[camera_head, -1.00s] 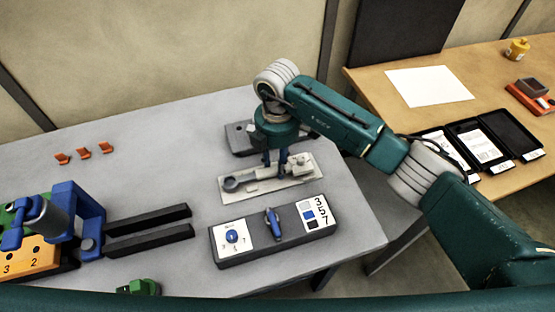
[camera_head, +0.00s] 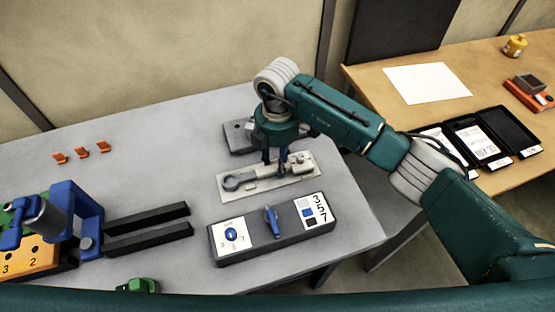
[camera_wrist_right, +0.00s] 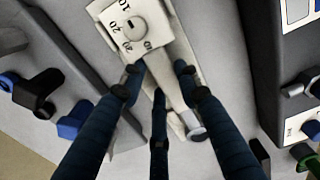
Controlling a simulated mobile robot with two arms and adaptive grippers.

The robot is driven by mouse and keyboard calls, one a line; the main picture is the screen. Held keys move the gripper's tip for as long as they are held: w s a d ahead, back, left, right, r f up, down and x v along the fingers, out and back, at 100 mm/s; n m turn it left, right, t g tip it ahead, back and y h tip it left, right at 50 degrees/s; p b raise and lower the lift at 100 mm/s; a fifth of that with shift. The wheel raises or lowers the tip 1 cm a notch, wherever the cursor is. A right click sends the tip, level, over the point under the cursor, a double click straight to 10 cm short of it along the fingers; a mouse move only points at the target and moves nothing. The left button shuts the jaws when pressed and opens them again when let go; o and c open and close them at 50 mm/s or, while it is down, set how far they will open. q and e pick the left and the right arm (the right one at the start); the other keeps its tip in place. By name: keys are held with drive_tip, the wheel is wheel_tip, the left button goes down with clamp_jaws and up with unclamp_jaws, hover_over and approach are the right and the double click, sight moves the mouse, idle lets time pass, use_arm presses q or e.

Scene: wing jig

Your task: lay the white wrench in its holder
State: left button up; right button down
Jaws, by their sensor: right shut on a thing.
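The white wrench (camera_head: 247,179) is pale, with a ring-shaped head towards the left. It lies along the pale holder plate (camera_head: 275,186) near the right end of the grey table, lined up with it. I cannot tell whether it is fully seated. My right gripper (camera_head: 276,158) points down from above, its fingers shut on the wrench near the middle. In the right wrist view the dark blue fingers (camera_wrist_right: 158,85) close around a pale bar, next to a white block with a numbered dial (camera_wrist_right: 133,25). My left gripper is not in view.
A dark box (camera_head: 250,240) with a blue knob stands in front of the holder. Another dark block (camera_head: 236,137) sits behind it. A blue fixture (camera_head: 78,205) with two dark rails is at left. Small orange clips (camera_head: 82,152) lie at the back left, with free table around them.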

drive_tip(key=shift+f, duration=0.45)
drive_tip(key=c, duration=1.3)
unclamp_jaws()
drive_tip(key=shift+o, duration=0.6)
wheel_tip(320, 180, up, 12)
